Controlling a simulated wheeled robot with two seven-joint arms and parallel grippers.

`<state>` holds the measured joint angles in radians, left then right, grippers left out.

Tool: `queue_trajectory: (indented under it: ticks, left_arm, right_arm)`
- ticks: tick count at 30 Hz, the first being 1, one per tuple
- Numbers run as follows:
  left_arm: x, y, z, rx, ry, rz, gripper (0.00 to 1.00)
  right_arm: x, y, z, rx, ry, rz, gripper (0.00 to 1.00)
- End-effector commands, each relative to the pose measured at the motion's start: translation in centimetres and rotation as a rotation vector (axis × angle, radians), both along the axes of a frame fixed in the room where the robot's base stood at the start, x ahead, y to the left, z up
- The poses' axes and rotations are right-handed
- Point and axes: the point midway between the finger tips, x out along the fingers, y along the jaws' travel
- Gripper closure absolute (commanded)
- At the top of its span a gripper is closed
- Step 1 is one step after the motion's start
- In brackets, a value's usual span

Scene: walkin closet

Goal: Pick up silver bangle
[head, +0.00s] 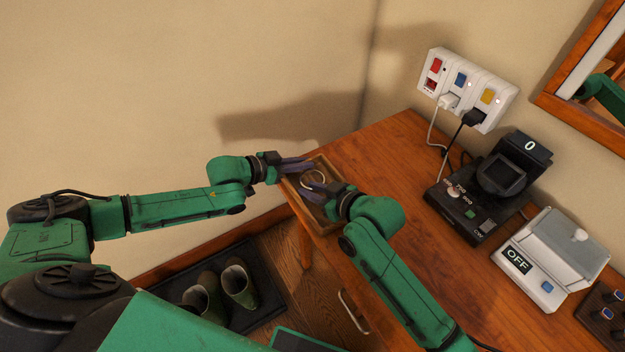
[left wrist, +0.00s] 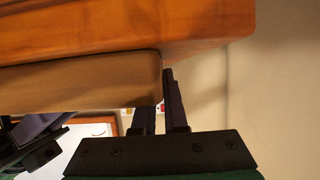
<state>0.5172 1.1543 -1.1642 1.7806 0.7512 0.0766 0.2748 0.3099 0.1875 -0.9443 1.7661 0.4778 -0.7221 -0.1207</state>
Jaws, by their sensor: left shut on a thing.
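The silver bangle (head: 321,177) is a thin bright ring in a small wooden tray (head: 322,219) at the table's far left corner. My left gripper (head: 299,165) is at the tray's far left edge, beside the bangle; it appears shut on the tray's rim. In the left wrist view its fingers (left wrist: 161,112) are at the end of the tray's wall (left wrist: 80,86), and the bangle is hidden. My right gripper (head: 312,188) reaches over the tray from the near side, its fingertips close to the bangle; its opening is unclear. It also shows in the left wrist view (left wrist: 42,130).
A socket strip (head: 465,90) with cables is on the wall behind. Boots (head: 238,284) stand on a dark mat below. The table between tray and black device is clear.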

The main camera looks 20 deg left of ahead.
Motion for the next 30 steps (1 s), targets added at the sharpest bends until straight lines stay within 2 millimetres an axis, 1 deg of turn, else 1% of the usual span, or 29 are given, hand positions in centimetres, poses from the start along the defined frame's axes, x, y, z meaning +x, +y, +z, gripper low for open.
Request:
queue_trajectory:
  ticks: [1,3,9,11,12,24,26,28,29,30]
  left_arm:
    - [0.0,0.0,0.0,0.000,0.000,0.000,1.00]
    - [0.0,0.0,0.0,0.000,0.000,0.000,1.00]
    - [0.0,0.0,0.0,0.001,0.001,0.000,1.00]
    - [0.0,0.0,0.0,0.001,0.001,0.000,1.00]
    - [0.0,0.0,0.0,0.001,0.001,0.000,1.00]
    - [0.0,0.0,0.0,0.001,0.001,0.000,1.00]
    - [0.0,0.0,0.0,0.001,0.001,0.000,1.00]
    - [0.0,0.0,0.0,0.001,0.001,0.000,1.00]
    - [0.0,0.0,0.0,0.001,0.001,0.000,1.00]
    - [0.0,0.0,0.0,0.001,0.001,0.000,1.00]
  right_arm:
    - [0.3,0.7,-0.2,0.002,-0.001,0.000,0.74]
    - [0.6,1.1,-0.6,-0.001,-0.002,0.001,0.74]
    - [0.6,1.2,-0.7,-0.001,-0.001,0.002,0.74]
    - [0.6,1.2,-0.7,-0.001,-0.001,0.002,0.97]
    - [0.6,1.2,-0.7,-0.001,-0.001,0.002,1.00]
    - [0.5,0.9,-0.5,-0.002,-0.001,0.001,1.00]
    - [0.3,0.6,-0.1,0.000,-0.002,0.001,1.00]
    - [-0.1,-0.2,0.8,-0.001,-0.004,0.001,1.00]
    - [-0.4,-0.8,1.1,-0.002,-0.004,0.001,1.00]
    - [-0.9,-1.7,1.6,-0.003,-0.002,0.001,1.00]
